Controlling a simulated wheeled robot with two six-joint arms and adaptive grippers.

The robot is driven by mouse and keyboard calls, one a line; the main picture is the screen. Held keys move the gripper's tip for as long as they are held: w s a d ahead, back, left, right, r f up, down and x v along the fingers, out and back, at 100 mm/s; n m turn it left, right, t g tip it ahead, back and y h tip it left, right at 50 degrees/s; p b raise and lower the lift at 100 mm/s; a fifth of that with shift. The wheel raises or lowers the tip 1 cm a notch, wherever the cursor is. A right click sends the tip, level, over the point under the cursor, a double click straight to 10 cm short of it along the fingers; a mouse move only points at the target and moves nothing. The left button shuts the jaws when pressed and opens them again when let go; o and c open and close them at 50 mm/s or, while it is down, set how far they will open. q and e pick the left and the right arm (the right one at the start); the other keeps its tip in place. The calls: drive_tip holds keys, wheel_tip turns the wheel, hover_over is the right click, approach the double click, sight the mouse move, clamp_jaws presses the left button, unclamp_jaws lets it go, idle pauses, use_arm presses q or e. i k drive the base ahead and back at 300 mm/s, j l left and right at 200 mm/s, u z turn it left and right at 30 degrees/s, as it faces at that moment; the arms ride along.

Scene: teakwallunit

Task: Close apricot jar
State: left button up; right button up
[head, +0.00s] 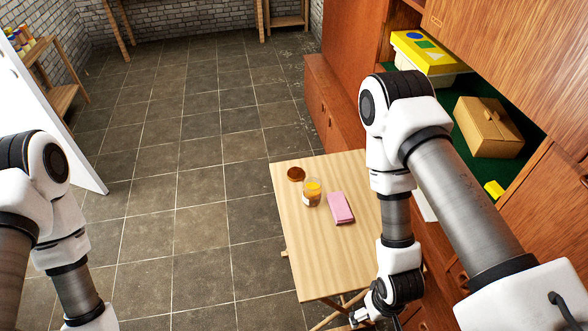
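The apricot jar (312,193), a small glass jar with orange contents, stands upright on a light wooden table (300,254). A brown round lid (296,174) lies on the table just behind and left of the jar, apart from it. My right arm hangs over the table's right side, and its gripper (364,317) is only partly visible at the bottom edge, nearer than the jar. Whether it is open or shut does not show. My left arm is at the lower left, with its gripper out of the picture.
A pink cloth or block (341,208) lies right of the jar. A wooden wall unit stands on the right, with a cardboard box (488,127) and a yellow-lidded shape box (424,50) on its green shelf. A white panel (45,110) stands at the left. The tiled floor left of the table is clear.

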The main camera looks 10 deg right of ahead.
sight(311, 192)
drive_tip(key=i+j, duration=0.2)
drive_tip(key=j, duration=0.15)
drive_tip(key=i+j+z, duration=0.1)
drive_tip(key=j, duration=0.3)
drive_tip(key=i+j+z, duration=0.1)
drive_tip(key=i+j, duration=0.15)
drive_tip(key=j, duration=0.15)
drive_tip(key=i+j, duration=0.2)
drive_tip(key=j, duration=0.2)
